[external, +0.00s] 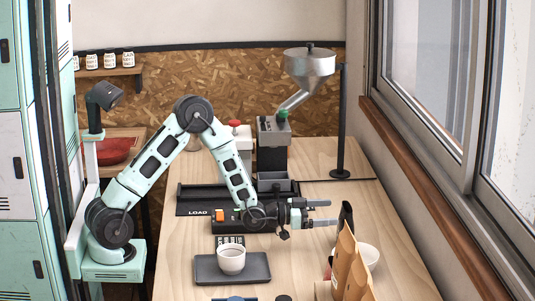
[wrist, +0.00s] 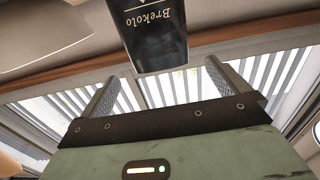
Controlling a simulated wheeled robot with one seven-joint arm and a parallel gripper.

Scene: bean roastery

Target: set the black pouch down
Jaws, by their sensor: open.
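The black pouch (external: 346,215) is upright at the right part of the wooden table, just beyond my gripper's fingertips. Its lower part is hidden behind brown bags, so I cannot tell what it rests on. In the wrist view the black pouch (wrist: 155,35) shows its white "Brekolo" label upside down, ahead of and between the fingers. My gripper (external: 329,212) is level, pointing right, with its two fingers spread. In the wrist view my gripper (wrist: 162,78) has an empty gap between its fingers.
Brown paper bags (external: 352,270) stand at the front right, beside a white bowl (external: 370,256). A white cup (external: 231,260) sits on a dark tray (external: 262,270). A grinder (external: 273,150) and a metal hopper (external: 309,66) stand behind.

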